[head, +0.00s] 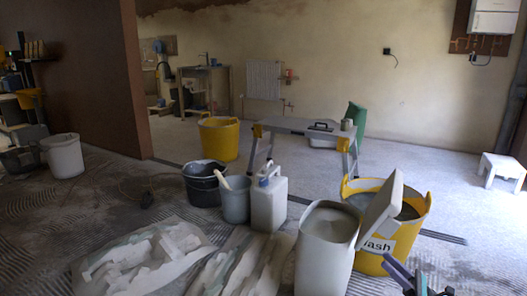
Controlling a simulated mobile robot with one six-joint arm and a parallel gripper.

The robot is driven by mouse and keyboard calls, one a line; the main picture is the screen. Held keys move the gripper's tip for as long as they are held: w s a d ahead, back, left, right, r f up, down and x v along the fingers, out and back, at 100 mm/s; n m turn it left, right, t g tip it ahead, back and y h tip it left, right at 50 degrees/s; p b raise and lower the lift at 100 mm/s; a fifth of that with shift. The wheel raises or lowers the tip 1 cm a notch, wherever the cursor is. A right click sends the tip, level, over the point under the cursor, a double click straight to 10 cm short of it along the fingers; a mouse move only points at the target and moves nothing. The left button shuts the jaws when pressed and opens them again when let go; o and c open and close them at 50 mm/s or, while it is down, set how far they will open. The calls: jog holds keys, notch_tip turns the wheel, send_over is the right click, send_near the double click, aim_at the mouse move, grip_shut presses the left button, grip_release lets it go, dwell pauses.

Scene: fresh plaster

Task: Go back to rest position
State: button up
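Dark, purplish prongs (412,282) poke up at the bottom right edge and look like the end of my gripper. They stand in front of the yellow tub (408,228) marked "ash", low in the picture. The rest of the arm is outside the view. The view is too small and cut off to tell whether the fingers are apart, and I see nothing held between them.
A white canister (269,205), grey bucket (235,207) and black bucket (202,188) stand further left. A step platform (300,127) is behind.

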jog(key=s+a+f+n+g+h+p, duration=0.2)
jog(key=s+a+f+g+p, duration=0.15)
jog(key=a+p, duration=0.45)
jog(key=s+a+f+n+g+h+p, duration=0.2)
jog(key=s+a+n+g+h+p, duration=0.15)
jog(key=a, duration=0.85)
jog(key=s+a+f+n+g+h+p, duration=0.2)
jog(key=s+a+f+g+p, duration=0.15)
jog(key=a+p, duration=0.45)
jog(key=s+a+f+n+g+h+p, duration=0.1)
jog(key=s+a+n+g+h+p, duration=0.25)
jog(key=s, duration=0.35)
jog(key=s+a+n+g+h+p, duration=0.2)
jog(key=s+n+p, duration=0.25)
jog(key=s, duration=0.25)
jog(key=s+d+r+n+g+h+p, duration=0.1)
jog(key=s+d+r+n+h+p, duration=0.1)
jog(key=s+d+n+h+p, duration=0.1)
jog(key=s+d+r+n+h+p, duration=0.3)
jog(key=s+n+h+p, duration=0.2)
jog(key=s+p, duration=0.3)
jog(key=shift+s+d+r+n+g, duration=0.35)
jog(key=shift+s+n+g, duration=0.1)
jog(key=shift+s, duration=0.15)
jog(key=shift+a, duration=0.15)
